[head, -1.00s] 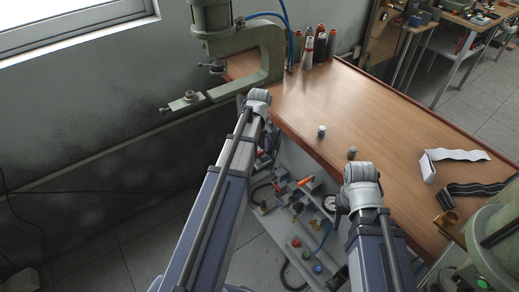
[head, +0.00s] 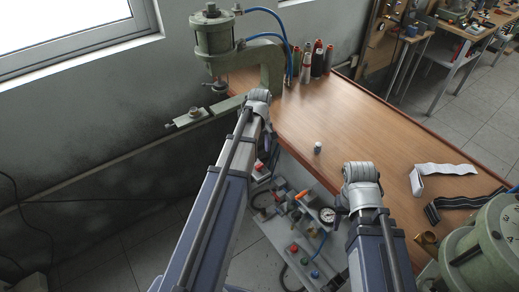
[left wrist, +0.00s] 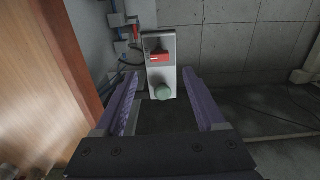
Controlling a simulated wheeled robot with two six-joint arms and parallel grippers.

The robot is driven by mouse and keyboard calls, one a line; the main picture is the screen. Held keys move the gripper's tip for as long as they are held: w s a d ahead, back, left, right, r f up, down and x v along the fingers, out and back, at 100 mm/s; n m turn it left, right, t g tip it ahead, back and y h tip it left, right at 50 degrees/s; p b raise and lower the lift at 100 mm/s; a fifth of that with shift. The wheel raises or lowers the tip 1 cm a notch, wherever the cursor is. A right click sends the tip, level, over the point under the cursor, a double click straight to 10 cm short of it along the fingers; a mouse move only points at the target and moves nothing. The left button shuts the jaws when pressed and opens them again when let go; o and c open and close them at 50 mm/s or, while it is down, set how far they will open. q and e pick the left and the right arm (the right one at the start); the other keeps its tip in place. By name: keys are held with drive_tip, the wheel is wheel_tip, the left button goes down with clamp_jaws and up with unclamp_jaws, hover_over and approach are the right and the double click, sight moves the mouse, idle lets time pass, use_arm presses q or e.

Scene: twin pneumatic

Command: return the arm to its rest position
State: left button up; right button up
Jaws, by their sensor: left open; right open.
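My left arm comes in from the left in the head view, and its joint housing (head: 258,98) hides the left gripper there. In the left wrist view my left gripper (left wrist: 160,76) is open, with its two purple fingers apart and nothing between them. A light panel (left wrist: 163,72) with a red switch (left wrist: 158,57) and a green round button (left wrist: 163,92) shows beyond the fingertips, and I cannot tell how far off it is. My right arm (head: 370,205) reaches forward in the head view; its gripper is hidden.
A wooden bench (head: 330,115) lies ahead, with a green press (head: 215,45) at its far left and another (head: 490,245) at right. A small cylinder (head: 318,147), spools (head: 318,62), white strap (head: 440,170) and black strap (head: 462,203) are on it. Valves and a gauge (head: 327,215) sit below.

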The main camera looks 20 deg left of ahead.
idle(0.4)
use_arm(q)
drive_tip(key=s+d+m, duration=0.8)
drive_tip(key=d, duration=0.3)
drive_tip(key=s+d+m+y, duration=0.1)
drive_tip(key=s+d+m, duration=0.6)
drive_tip(key=d, duration=0.4)
drive_tip(key=shift+s+d+m, duration=0.3)
drive_tip(key=shift+s+m, duration=0.1)
drive_tip(key=shift+s, duration=0.45)
